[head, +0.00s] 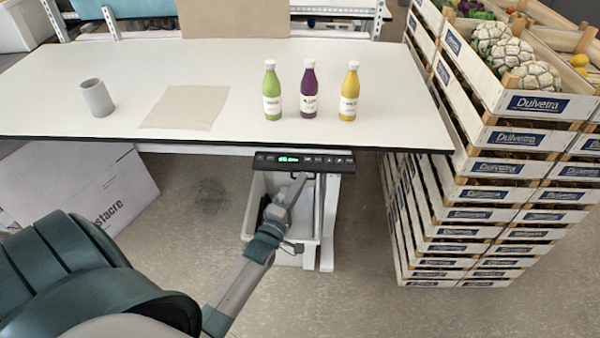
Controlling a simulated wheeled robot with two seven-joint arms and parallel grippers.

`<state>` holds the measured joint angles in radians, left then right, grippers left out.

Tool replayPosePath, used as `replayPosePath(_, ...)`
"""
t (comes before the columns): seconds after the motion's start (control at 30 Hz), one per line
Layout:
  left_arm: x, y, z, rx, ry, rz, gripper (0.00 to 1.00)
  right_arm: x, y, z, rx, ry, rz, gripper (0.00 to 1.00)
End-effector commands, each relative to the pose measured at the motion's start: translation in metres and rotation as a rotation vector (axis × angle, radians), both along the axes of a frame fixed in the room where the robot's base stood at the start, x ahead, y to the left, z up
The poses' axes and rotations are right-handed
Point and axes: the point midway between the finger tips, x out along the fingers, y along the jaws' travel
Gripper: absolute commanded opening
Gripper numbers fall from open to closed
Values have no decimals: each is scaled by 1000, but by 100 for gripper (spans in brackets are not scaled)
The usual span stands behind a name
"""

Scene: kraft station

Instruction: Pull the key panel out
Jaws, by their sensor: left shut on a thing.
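The key panel (328,161) is a thin black strip with a lit green display and small keys. It sits under the front edge of the white table (400,124), right of the middle. My left gripper (298,181) reaches up to it from below and is shut on the panel's front edge, near its middle. The fingertips are small in the picture and partly merge with the dark panel. My right gripper is not in view.
Green, purple and yellow bottles (309,90), a grey cup (97,98) and a beige sheet (186,107) are on the table. A white bin (256,205) and a table leg (329,225) are below the panel. Stacked crates (485,192) stand at right, a carton (80,190) at left.

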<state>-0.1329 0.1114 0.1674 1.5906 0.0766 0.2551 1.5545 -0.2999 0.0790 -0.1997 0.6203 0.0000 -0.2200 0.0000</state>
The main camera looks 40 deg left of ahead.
Motion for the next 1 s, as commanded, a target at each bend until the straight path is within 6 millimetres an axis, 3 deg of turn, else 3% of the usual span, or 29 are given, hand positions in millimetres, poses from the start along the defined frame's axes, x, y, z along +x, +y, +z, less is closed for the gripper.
replayPosePath(0.2, 1, 1, -1, 0, 1, 1, 0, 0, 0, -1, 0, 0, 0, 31)
replayPosePath(0.3, 1, 1, -1, 0, 0, 1, 25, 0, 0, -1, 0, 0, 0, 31)
replayPosePath(0.73, -3, 0, -1, 0, -1, 1, 25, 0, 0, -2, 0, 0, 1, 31)
replayPosePath(1.0, -29, -4, -8, 1, 0, 0, 25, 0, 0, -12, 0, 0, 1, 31)
